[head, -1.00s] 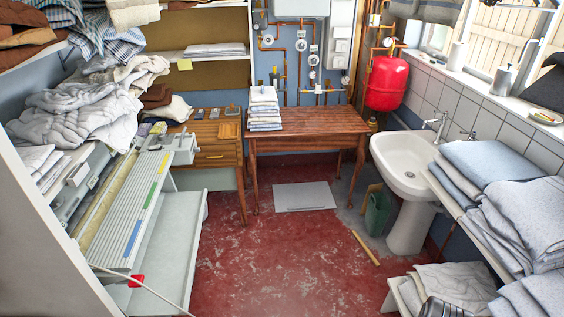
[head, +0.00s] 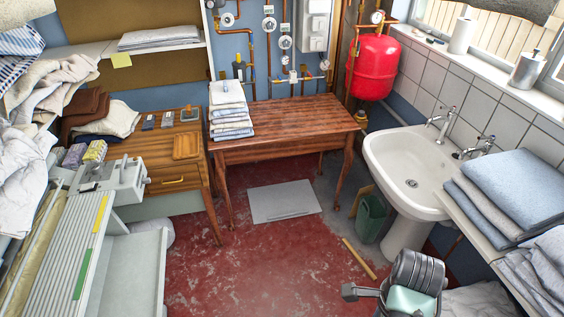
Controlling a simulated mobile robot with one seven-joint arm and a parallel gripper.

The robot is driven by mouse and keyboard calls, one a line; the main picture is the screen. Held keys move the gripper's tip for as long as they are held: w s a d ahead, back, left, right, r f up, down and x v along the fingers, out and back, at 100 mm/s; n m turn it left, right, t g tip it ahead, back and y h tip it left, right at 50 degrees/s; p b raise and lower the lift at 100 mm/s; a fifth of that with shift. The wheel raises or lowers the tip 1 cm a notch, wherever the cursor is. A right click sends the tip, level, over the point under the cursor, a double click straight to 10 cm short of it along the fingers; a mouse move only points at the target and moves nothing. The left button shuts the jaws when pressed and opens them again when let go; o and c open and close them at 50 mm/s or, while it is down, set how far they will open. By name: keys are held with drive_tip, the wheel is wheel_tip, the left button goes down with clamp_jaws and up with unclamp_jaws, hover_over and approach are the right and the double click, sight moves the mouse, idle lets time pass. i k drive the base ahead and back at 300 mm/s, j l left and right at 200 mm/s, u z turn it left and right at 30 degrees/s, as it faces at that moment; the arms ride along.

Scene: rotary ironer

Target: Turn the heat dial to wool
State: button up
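The rotary ironer (head: 62,250) stands at the left, its long ribbed top running towards me with green and yellow strips on it. Its pale grey end housing (head: 122,187) is at the far end, with small fittings on top and at the side. I cannot make out which of these is the heat dial, and no wool marking is legible. Part of my arm (head: 418,270) shows at the bottom right, over the floor and well apart from the ironer. I cannot make out my gripper's fingers in this view.
A wooden table (head: 290,118) with folded cloths stands at the back, beside a wooden cabinet (head: 170,165). A white sink (head: 405,165) and folded linen (head: 515,190) line the right. The red floor (head: 240,270) between is mostly open, with a grey panel (head: 284,201) and a yellow stick (head: 359,259).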

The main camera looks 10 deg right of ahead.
sight(96, 169)
drive_tip(key=i+u, duration=0.1)
drive_tip(key=i, duration=0.4)
drive_tip(key=i+l+u, duration=0.1)
drive_tip(key=i, duration=0.45)
drive_tip(key=i+l+u, duration=0.1)
drive_tip(key=i, duration=0.4)
drive_tip(key=i+l+u, duration=0.1)
drive_tip(key=i+u, duration=0.15)
drive_tip(key=u, duration=0.2)
drive_tip(key=i+l+u, duration=0.2)
drive_tip(key=u, duration=0.2)
drive_tip(key=i+l+u, duration=0.25)
drive_tip(key=u, duration=0.2)
drive_tip(key=i+l+u, duration=0.15)
drive_tip(key=l+u, duration=0.25)
drive_tip(key=i+l+u, duration=0.2)
drive_tip(key=u, duration=0.2)
drive_tip(key=i+l+u, duration=0.2)
drive_tip(key=u, duration=0.15)
drive_tip(key=i+l+u, duration=0.1)
drive_tip(key=l+u, duration=0.3)
drive_tip(key=i+l+u, duration=0.1)
drive_tip(key=l+u, duration=0.25)
